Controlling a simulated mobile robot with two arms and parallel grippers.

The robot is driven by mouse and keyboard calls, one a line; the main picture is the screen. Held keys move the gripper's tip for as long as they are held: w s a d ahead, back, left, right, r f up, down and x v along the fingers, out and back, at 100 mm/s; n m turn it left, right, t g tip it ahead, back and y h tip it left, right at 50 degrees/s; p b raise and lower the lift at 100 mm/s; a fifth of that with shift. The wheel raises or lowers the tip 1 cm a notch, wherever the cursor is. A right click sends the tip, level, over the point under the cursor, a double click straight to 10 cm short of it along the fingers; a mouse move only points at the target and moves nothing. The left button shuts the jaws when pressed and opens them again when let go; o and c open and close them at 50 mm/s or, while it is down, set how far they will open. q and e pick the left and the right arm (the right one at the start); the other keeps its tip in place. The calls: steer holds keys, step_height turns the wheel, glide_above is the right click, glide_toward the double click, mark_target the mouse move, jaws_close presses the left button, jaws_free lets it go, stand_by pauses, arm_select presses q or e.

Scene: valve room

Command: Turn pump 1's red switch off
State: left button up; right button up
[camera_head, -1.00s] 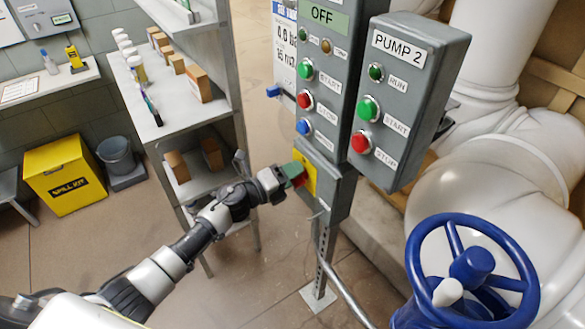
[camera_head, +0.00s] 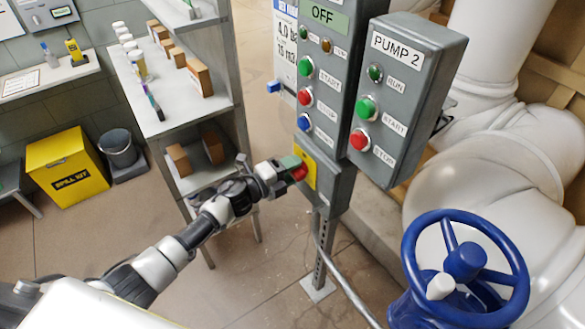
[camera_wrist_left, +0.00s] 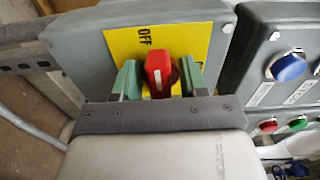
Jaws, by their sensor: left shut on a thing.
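The red switch (camera_wrist_left: 158,72) sits on a yellow plate (camera_wrist_left: 120,45) on a grey box. The plate reads OFF at its top edge in the left wrist view; another label at its right is mostly hidden. My left gripper (camera_wrist_left: 160,80) has its green fingers on both sides of the red handle and is shut on it. In the head view the red switch (camera_head: 299,172) shows at the tip of my left gripper (camera_head: 292,166), low on the grey pump panel (camera_head: 335,60). My right gripper is in neither view.
The PUMP 2 box (camera_head: 415,60) stands right of the panel. A blue handwheel (camera_head: 465,265) and white pipes (camera_head: 500,150) fill the right side. A metal shelf (camera_head: 185,95) with boxes stands left of the panel. A yellow spill kit box (camera_head: 67,170) is on the floor.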

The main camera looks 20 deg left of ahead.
arm_select(q)
steer(key=o, duration=0.5)
steer(key=shift+o, duration=0.2)
steer(key=shift+a, duration=0.15)
steer(key=b+v, duration=0.2)
steer(key=v, duration=0.8)
steer(key=shift+s+a, duration=0.2)
steer(key=shift+s, duration=0.1)
steer(key=shift+f, duration=0.1)
